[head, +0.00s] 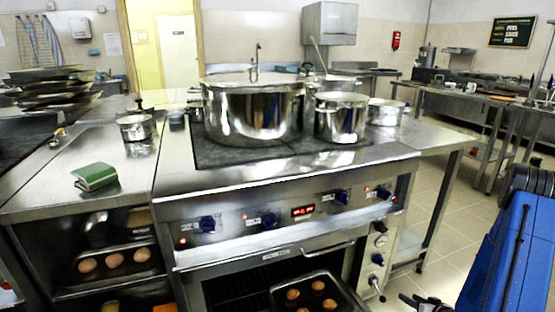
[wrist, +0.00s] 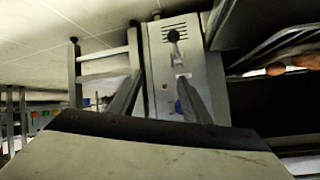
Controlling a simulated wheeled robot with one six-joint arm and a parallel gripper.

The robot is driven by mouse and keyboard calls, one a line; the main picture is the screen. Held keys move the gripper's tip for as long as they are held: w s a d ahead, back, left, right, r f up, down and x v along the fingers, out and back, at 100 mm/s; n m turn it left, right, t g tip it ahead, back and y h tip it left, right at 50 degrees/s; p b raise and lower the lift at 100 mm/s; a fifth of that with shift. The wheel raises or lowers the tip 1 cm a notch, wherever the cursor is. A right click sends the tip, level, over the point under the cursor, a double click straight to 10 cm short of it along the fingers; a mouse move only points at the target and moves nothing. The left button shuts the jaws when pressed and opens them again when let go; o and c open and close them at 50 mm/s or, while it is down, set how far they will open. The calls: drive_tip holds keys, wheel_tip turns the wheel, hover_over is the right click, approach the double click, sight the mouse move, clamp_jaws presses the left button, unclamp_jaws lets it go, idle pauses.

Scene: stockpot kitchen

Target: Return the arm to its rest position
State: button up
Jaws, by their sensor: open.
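My blue arm (head: 508,250) stands at the right edge of the head view, folded downward beside the stove. My gripper (head: 427,302) shows only in part at the bottom edge of that view, low on the floor side and to the right of the stove. In the wrist view its two fingers (wrist: 158,97) stand apart with nothing between them. Beyond them is the stove's control panel (wrist: 178,65), apart from the fingers as far as I can tell.
The stove (head: 290,180) carries a large lidded pot (head: 250,115) and smaller pots. Its oven is open, with a tray of brown round items (head: 318,290) sticking out. A green box (head: 95,176) lies on the left counter. The tiled floor (head: 440,225) at right is clear.

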drive_tip(key=s+a+r+g+h, duration=0.1)
drive_tip(key=a+r+h, duration=0.1)
drive_tip(key=r, duration=0.8)
drive_tip(key=s+a+r+g+h, duration=0.1)
drive_tip(key=a+r+g, duration=0.15)
drive_tip(key=r, duration=0.85)
drive_tip(key=s+a+r+h, duration=0.2)
drive_tip(key=a+r, duration=0.1)
drive_tip(key=r, duration=0.7)
drive_tip(key=s+a+r+g+y, duration=0.1)
drive_tip(key=s+a+r, duration=0.3)
drive_tip(key=s, duration=0.6)
drive_tip(key=s+a+r+g, duration=0.1)
drive_tip(key=s+a+r, duration=0.4)
drive_tip(key=s+a, duration=0.3)
drive_tip(key=s+a+r+g+y, duration=0.1)
drive_tip(key=s+a+r, duration=0.4)
drive_tip(key=s, duration=0.6)
drive_tip(key=shift+s+a+r+n+y, duration=0.3)
drive_tip(key=shift+s+a+n, duration=0.1)
drive_tip(key=shift+a, duration=0.1)
